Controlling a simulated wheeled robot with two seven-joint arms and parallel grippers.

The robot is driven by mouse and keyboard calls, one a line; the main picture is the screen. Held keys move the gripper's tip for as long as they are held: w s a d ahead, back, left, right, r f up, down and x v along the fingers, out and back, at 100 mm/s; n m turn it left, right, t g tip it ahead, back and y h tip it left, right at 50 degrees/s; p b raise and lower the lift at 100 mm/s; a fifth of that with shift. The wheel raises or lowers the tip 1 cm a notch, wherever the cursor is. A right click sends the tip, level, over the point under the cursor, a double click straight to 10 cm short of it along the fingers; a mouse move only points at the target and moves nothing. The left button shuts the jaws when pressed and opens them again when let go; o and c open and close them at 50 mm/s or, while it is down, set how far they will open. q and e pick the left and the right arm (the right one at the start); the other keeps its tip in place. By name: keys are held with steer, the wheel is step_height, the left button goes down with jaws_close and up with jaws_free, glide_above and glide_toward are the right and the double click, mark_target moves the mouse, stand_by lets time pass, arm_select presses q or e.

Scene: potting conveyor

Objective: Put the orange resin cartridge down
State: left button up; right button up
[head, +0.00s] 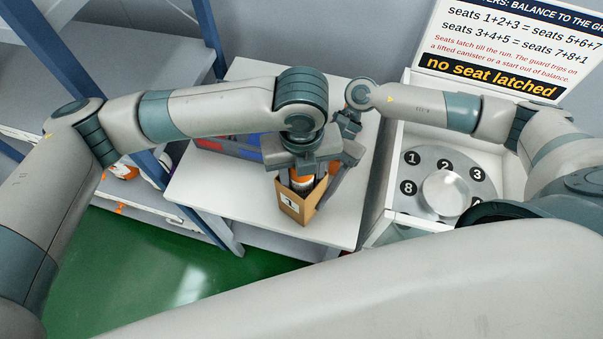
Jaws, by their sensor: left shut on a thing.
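The orange resin cartridge (301,182), with an orange band and a dark and white part, shows under my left gripper at the mouth of an open cardboard box (291,205) marked 1. My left gripper (304,169) points down over the box and is shut on the cartridge. The cartridge's lower part is hidden by the box walls, so I cannot tell whether it touches the bottom. My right gripper (349,124) is just behind and right of the left one, partly hidden; its jaws do not show clearly.
The box stands on a white table (220,205) near its front edge. A blue and red bin (236,150) sits behind my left arm. Right is a white cabinet with a round numbered plate (430,160) and a sign (500,50) reading "no seat latched". Blue-posted shelves stand left.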

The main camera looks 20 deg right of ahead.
arm_select(q)
steer(key=shift+f, duration=0.25)
steer(key=shift+s+a+f, duration=0.15)
steer(key=shift+f, duration=0.1)
arm_select(e)
steer(key=shift+s+a+r, duration=0.1)
arm_select(q)
steer(key=o, duration=1.1)
steer(key=shift+f, duration=0.1)
steer(key=shift+o, duration=0.2)
steer(key=r, duration=1.2)
steer(key=shift+w+d+r, duration=0.2)
steer(key=shift+r, duration=0.65)
steer(key=shift+s, duration=0.1)
